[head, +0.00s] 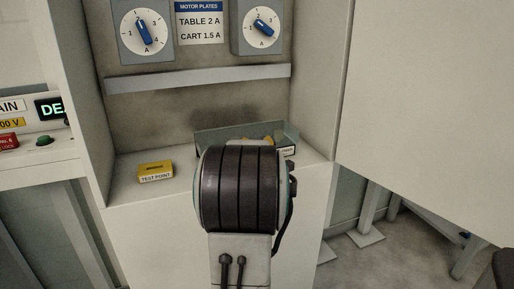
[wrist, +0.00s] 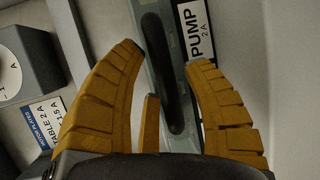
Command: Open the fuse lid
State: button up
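In the wrist view, a grey-green panel strip (wrist: 155,40), which looks like the fuse lid, carries a long black handle (wrist: 152,35). A white label reading PUMP 2 A (wrist: 193,30) sits to the right of the handle. My gripper (wrist: 167,55) is open, with its ribbed amber fingers on either side of the handle. I see a gap on both sides, and nothing is held. The lid looks closed, though part of it is hidden by my fingers.
A yellow test point block (head: 155,168) lies left on the ledge. Two blue-knobbed dials (head: 145,32) and a motor plates sign (head: 200,22) are above. A large pale panel fills the right.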

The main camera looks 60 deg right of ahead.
grip_shut()
